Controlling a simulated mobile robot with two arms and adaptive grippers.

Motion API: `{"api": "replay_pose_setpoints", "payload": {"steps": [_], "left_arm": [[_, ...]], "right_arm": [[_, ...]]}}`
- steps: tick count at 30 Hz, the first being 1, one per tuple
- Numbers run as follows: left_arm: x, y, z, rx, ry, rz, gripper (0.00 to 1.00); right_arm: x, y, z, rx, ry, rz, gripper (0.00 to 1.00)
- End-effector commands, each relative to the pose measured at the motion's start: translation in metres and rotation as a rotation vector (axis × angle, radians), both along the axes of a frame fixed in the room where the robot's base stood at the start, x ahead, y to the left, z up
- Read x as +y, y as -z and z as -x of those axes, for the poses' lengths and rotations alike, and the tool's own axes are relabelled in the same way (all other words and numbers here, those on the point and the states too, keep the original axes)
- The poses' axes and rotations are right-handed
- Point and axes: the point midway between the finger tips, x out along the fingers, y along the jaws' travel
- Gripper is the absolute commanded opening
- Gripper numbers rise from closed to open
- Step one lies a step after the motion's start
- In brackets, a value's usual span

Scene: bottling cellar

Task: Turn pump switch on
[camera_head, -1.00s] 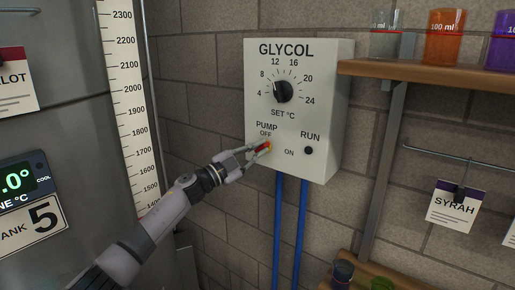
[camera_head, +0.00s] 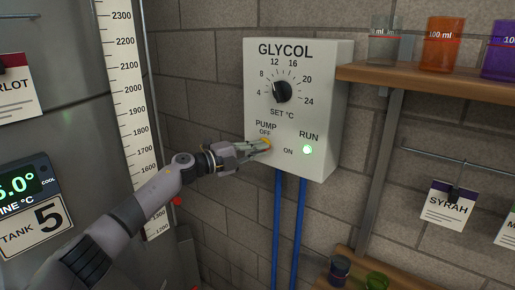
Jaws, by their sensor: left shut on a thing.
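The white GLYCOL box (camera_head: 318,109) hangs on the block wall and carries a black dial (camera_head: 281,91). The pump switch (camera_head: 266,144) sits under the PUMP and OFF labels, with ON printed to its lower right. My left gripper (camera_head: 262,146) is shut on the switch, and its fingers hide most of the knob. A bit of yellow shows at the fingertips. The RUN lamp (camera_head: 307,150) is lit green. My right gripper is not in view.
Two blue pipes (camera_head: 297,225) run down from the box. A wooden shelf (camera_head: 430,79) with measuring cups stands at the right, and a SYRAH tag (camera_head: 451,205) hangs below it. A steel tank (camera_head: 62,110) with a scale stands at the left.

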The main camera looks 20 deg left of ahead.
Motion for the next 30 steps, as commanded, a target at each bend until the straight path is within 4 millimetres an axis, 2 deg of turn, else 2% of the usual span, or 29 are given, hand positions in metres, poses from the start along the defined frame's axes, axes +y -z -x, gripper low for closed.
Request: {"api": "replay_pose_setpoints", "payload": {"steps": [16, 17, 24, 26, 30], "left_arm": [[-0.0002, 0.0021, 0.0002, -0.008, 0.001, -0.028, 0.00], [-0.0002, 0.0021, 0.0002, -0.008, 0.001, -0.028, 0.11], [-0.0002, 0.0014, 0.0001, -0.007, 0.000, -0.026, 0.27], [-0.0002, 0.0011, 0.0001, -0.008, 0.000, -0.025, 0.30], [-0.0002, 0.0007, 0.0001, -0.007, 0.000, -0.024, 0.30]], "right_arm": [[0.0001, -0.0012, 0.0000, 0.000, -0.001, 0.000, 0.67], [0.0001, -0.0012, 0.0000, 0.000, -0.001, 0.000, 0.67], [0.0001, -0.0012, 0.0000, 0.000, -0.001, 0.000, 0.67], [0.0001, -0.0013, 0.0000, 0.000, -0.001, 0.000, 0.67], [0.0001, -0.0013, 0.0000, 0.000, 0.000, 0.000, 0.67]]}}
